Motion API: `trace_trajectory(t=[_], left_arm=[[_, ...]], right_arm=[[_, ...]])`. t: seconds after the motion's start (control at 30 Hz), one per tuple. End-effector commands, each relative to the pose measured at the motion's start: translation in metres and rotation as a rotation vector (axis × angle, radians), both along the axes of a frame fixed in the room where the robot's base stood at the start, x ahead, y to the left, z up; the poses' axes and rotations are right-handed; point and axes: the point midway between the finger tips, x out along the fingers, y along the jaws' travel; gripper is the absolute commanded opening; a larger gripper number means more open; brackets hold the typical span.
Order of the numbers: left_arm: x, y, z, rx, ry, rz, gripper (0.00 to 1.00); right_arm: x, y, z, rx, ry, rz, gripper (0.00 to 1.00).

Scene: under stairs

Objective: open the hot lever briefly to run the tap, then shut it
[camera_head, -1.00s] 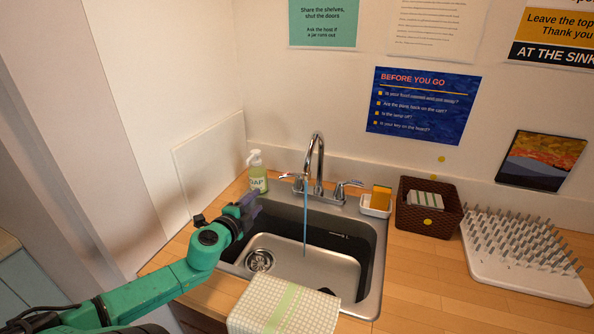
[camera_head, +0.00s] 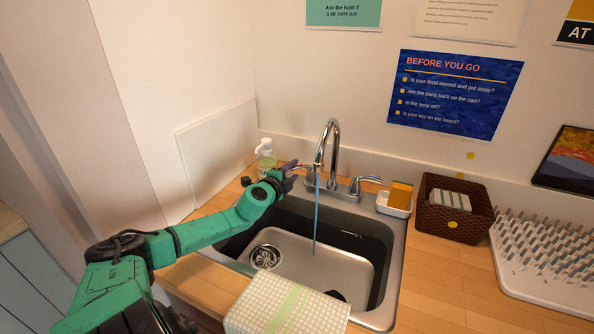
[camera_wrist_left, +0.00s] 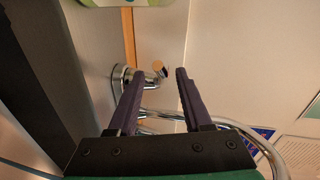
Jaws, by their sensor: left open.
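The chrome tap (camera_head: 334,150) stands at the back of the steel sink (camera_head: 392,262), and a thin blue stream of water (camera_head: 315,220) falls from its spout into the basin. The left lever (camera_head: 300,167) is partly hidden by my left gripper (camera_head: 284,169), which is right at it. The right lever (camera_head: 369,179) is apart from my gripper. In the left wrist view my left gripper (camera_wrist_left: 160,72) is open, and the chrome left lever (camera_wrist_left: 148,80) shows between and beyond its fingers. I cannot tell whether a finger touches it. My right gripper is not in view.
A soap bottle (camera_head: 265,153) stands just behind my left gripper. A sponge in a white dish (camera_head: 391,207) and a brown basket (camera_head: 458,218) sit right of the tap. A folded cloth (camera_head: 262,312) lies at the sink's front edge. A spiked drying rack (camera_head: 550,280) is far right.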

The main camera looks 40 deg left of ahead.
Motion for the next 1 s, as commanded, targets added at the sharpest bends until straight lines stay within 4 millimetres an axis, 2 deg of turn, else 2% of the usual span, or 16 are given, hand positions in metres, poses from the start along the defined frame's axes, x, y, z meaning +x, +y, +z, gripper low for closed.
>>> trace_trajectory(t=[0.23, 0.57, 0.6, 0.7, 1.0], left_arm=[[0.026, 0.008, -0.003, -0.002, -0.004, 0.002, 0.50], [0.030, 0.008, -0.005, 0.000, 0.000, -0.002, 0.50], [0.030, 0.008, -0.005, 0.000, 0.000, -0.002, 0.34], [0.030, 0.008, -0.005, 0.000, 0.000, -0.002, 0.00], [0.030, 0.008, -0.005, 0.000, -0.001, -0.002, 0.00]], right_arm=[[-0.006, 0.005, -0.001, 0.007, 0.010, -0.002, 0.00], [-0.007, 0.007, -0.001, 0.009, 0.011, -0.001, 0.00], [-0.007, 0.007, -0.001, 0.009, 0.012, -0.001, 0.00], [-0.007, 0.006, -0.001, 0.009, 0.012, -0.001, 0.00], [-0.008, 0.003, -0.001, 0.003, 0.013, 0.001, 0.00]])
